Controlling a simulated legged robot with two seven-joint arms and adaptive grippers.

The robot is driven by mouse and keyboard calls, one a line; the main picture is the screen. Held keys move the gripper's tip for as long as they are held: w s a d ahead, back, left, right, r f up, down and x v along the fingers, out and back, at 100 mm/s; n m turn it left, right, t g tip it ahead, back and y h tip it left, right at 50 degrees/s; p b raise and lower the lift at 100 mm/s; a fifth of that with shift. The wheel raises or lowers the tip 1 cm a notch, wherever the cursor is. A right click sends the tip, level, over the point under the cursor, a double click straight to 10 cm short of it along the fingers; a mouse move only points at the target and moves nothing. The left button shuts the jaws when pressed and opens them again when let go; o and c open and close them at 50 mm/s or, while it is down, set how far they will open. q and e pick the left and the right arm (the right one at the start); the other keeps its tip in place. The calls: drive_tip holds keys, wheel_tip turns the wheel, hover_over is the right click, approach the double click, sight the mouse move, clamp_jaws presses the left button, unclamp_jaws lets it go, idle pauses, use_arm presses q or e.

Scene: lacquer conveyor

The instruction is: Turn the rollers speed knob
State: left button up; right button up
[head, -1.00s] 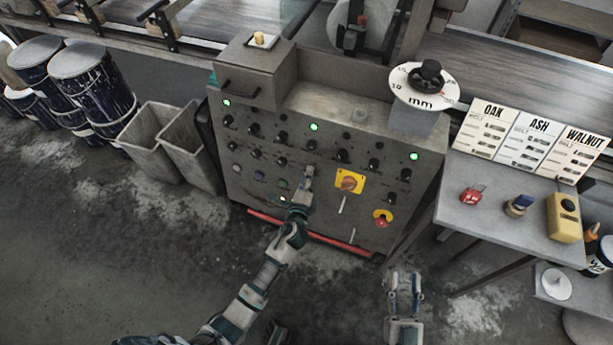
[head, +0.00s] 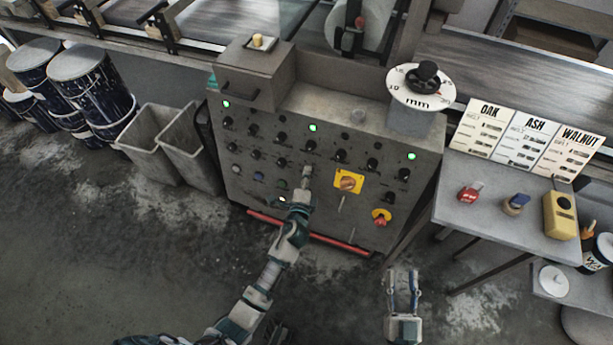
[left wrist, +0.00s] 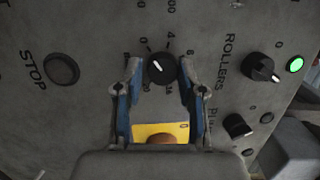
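A black round knob (left wrist: 161,69) with a numbered scale around it sits on the grey control panel (head: 262,187). In the left wrist view the word ROLLERS is printed to the right of this knob, between it and another black knob (left wrist: 262,67). My left gripper (left wrist: 160,66) is open, with one finger on each side of the scaled knob and a gap visible at both sides. In the head view my left gripper (head: 306,174) is at the panel front and hides that knob. My right gripper (head: 403,276) is open and empty, low and away from the panel.
A yellow plate with an orange switch (head: 347,182) is close to the right of my left gripper, and a red emergency button (head: 381,217) is lower. Several black knobs surround them. A side table (head: 480,213) stands right, grey bins (head: 150,143) left.

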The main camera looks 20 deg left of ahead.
use_arm(q)
drive_tip(key=shift+o, duration=1.3)
drive_tip(key=shift+f, duration=0.35)
drive_tip(key=shift+r, duration=0.15)
drive_tip(key=shift+r, duration=0.1)
drive_tip(key=s+d+r, duration=0.1)
drive_tip(key=s+d, duration=0.1)
drive_tip(key=s, duration=0.9)
drive_tip(key=shift+s, duration=0.35)
